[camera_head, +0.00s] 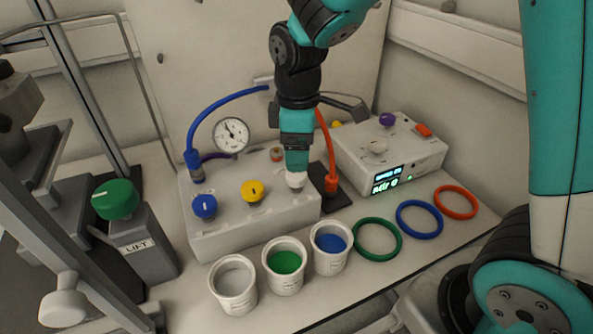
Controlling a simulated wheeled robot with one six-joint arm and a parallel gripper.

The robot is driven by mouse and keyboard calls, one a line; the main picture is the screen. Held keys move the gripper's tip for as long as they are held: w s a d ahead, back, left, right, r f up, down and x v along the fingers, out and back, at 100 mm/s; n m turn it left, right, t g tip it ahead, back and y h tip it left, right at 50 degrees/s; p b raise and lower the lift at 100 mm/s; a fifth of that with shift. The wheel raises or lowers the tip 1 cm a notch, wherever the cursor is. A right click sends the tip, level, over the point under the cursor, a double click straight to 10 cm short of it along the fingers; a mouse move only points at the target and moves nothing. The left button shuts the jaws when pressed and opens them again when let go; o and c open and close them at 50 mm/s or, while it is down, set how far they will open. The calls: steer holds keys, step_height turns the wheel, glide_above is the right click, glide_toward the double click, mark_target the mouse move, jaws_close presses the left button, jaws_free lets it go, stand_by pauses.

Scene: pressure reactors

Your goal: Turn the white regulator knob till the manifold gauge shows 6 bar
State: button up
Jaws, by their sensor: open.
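The manifold (245,238) is a pale block on the bench with a blue knob (204,206) and a yellow knob (252,191) on top. The round white manifold gauge (231,135) stands at its back; its dark needle points up and slightly left, and the scale is too small to read. A white knob (296,181) sits at the manifold's right end. My gripper (296,173) points down directly over this knob, at its top. The gripper is open; its fingers are small and partly hidden, so I cannot tell whether they touch the knob.
Cups of white, green (284,262) and blue stand in front of the manifold. Green, blue and orange rings (455,202) lie to the right. A control box (400,150) with a display stands behind them. An orange hose (326,150) runs close beside my gripper. A green-knobbed lift post (117,199) stands left.

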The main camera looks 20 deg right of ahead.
mark_target(297, 174)
step_height(297, 174, down, 6)
steer(key=shift+a+r, duration=0.1)
steer(key=c, duration=0.9)
steer(key=shift+c, duration=0.2)
steer(key=shift+m, duration=0.4)
steer(key=m+p, duration=0.1)
steer(key=m, duration=0.2)
steer(key=shift+r+m+p, duration=0.1)
steer(key=shift+m+p, duration=0.2)
steer(key=shift+p, duration=0.1)
steer(key=shift+m+p, duration=0.6)
steer(key=shift+m, duration=1.6)
